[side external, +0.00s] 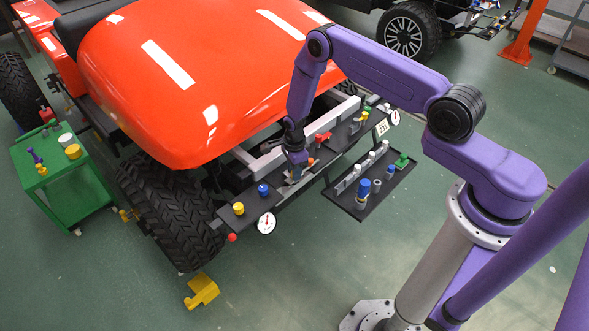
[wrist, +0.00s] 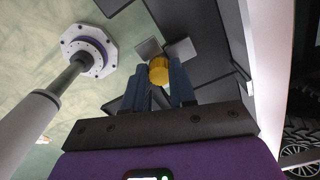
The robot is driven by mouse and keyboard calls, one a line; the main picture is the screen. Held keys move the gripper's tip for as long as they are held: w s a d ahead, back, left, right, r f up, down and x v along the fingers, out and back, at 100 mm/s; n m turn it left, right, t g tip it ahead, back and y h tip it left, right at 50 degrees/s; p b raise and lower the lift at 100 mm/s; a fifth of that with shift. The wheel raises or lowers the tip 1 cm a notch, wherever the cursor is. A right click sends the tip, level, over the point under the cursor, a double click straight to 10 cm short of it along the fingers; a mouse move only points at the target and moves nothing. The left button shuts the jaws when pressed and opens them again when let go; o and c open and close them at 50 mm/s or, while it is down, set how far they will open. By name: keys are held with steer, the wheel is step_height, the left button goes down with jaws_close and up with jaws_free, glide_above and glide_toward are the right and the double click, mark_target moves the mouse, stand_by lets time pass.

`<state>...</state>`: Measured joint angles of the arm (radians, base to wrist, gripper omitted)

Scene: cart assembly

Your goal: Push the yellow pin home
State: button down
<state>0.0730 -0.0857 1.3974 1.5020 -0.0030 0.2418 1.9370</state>
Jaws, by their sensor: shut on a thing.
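My gripper (side external: 294,176) is over the middle of the dark board (side external: 226,223) at the front of the orange vehicle. In the wrist view, my gripper (wrist: 160,72) is shut on the yellow pin (wrist: 158,70), whose round yellow end shows between the two fingers. The lower part of the pin and any hole under it are hidden. In the side view the pin cannot be made out between the fingers. I cannot tell how deep it sits.
A yellow knob (side external: 238,208), a blue knob (side external: 262,190) and a dial (side external: 266,223) are at the board's left end. Red parts (side external: 322,137) stand right of my gripper. A dark tray (side external: 343,198) with blue, grey and green parts lies nearer my base. A green cart (side external: 70,188) stands left.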

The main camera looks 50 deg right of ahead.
steer(key=c, duration=0.8)
jaws_free()
steer(key=shift+c, duration=0.2)
steer(key=shift+r, duration=0.1)
step_height(320, 180, up, 17)
steer(key=s+a+r+n, duration=0.5)
steer(key=a+r+n, duration=0.2)
steer(key=r+n, duration=0.1)
steer(key=s+a+r+n, duration=0.3)
steer(key=s+r+n, duration=0.4)
steer(key=s+n, duration=0.25)
steer(key=s+d+r+n, duration=0.2)
steer(key=s+r+n, duration=0.1)
steer(key=s+n, duration=0.5)
steer(key=s+d+r+n, duration=0.2)
steer(key=s+n, duration=0.7)
steer(key=s, duration=0.3)
steer(key=shift+s+r, duration=0.35)
steer(key=shift+r, duration=0.05)
